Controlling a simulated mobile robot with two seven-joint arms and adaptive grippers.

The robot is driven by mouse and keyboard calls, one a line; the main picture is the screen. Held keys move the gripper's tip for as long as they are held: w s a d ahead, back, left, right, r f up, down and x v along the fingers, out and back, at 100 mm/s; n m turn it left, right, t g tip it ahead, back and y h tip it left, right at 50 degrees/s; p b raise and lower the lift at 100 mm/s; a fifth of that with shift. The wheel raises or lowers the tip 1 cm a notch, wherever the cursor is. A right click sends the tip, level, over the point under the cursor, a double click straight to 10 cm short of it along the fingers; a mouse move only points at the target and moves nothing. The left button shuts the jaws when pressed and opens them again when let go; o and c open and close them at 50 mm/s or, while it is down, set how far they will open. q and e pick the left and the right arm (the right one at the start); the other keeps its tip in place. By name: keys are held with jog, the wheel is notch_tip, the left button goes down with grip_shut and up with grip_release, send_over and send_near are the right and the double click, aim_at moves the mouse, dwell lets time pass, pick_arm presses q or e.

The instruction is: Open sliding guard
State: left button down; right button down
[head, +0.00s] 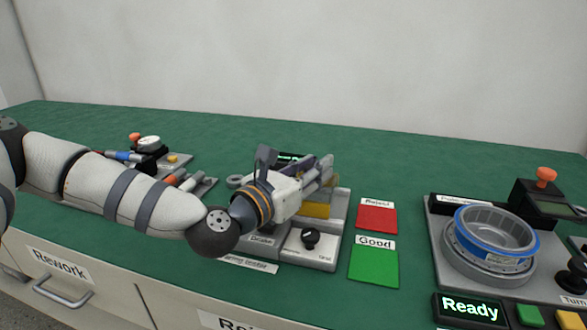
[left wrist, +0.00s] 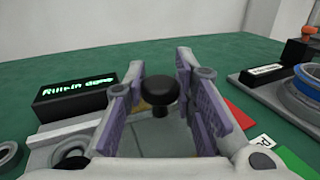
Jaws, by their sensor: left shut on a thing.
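My left gripper (head: 322,172) reaches over the grey brake station (head: 322,262), and its fingers point to the right and away. In the left wrist view the gripper (left wrist: 160,82) has its two fingers on either side of a round black knob (left wrist: 160,88), and it is shut on this knob. The knob stands upright on a grey plate (left wrist: 165,138), which seems to be the sliding guard. In the head view the gripper hides the knob and most of the guard. A yellow part (head: 316,210) shows below the fingers. My right gripper is not in view.
A lit display (left wrist: 77,97) stands left of the gripper. A black dial (head: 310,237) is on the station's front. Red (head: 377,218) and green (head: 374,266) pads lie to its right, then a fixture with a blue-ringed hub (head: 497,232). The green tabletop behind is clear.

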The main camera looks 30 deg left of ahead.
pick_arm(q)
jog(key=c, duration=1.3)
grip_release()
jog(key=shift+c, duration=0.2)
jog(key=shift+s, duration=0.1)
jog(key=s, duration=0.5)
jog(key=s+a, duration=0.1)
jog(key=s, duration=0.1)
jog(key=shift+s, duration=0.15)
